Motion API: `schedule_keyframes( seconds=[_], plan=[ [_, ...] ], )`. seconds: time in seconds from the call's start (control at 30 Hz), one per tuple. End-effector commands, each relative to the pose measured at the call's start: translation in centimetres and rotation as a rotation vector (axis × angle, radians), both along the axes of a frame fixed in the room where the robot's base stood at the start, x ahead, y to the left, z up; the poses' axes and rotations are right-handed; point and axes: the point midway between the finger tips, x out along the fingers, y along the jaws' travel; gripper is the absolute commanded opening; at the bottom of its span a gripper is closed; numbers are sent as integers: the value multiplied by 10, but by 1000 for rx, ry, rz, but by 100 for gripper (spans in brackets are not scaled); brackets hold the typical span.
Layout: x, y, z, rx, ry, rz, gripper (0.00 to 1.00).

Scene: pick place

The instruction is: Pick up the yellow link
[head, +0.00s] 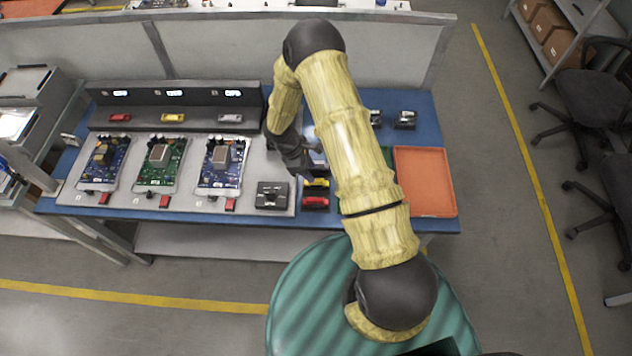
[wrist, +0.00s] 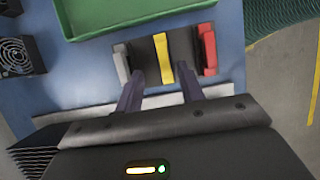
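The yellow link (wrist: 163,58) lies on a dark block on the blue bench, between a grey link (wrist: 122,63) and a red link (wrist: 208,50) in the wrist view. In the head view the yellow link (head: 317,183) shows just behind the red link (head: 315,203), below my gripper (head: 305,164). In the wrist view my gripper (wrist: 159,76) is open, with one finger on each side of the yellow link's near end. Nothing is held. I cannot tell how high the fingertips are above the link. My arm hides part of the bench in the head view.
A green tray (wrist: 88,31) lies beyond the links in the wrist view. An orange tray (head: 425,182) is on the bench's right. Circuit boards (head: 160,163) and a dark box (head: 271,195) stand left. A rear shelf (head: 145,122) holds similar red, yellow and grey pieces.

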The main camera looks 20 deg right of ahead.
Motion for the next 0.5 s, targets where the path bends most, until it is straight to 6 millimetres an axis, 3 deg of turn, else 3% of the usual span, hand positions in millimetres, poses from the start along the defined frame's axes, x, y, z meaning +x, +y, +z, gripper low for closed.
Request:
schedule_keyframes(
  seconds=[0.3,0.5],
  plan=[
    [-10,-10,-32,0,2,-1,39],
    [-10,-14,-42,0,-1,0,39]
  ],
)
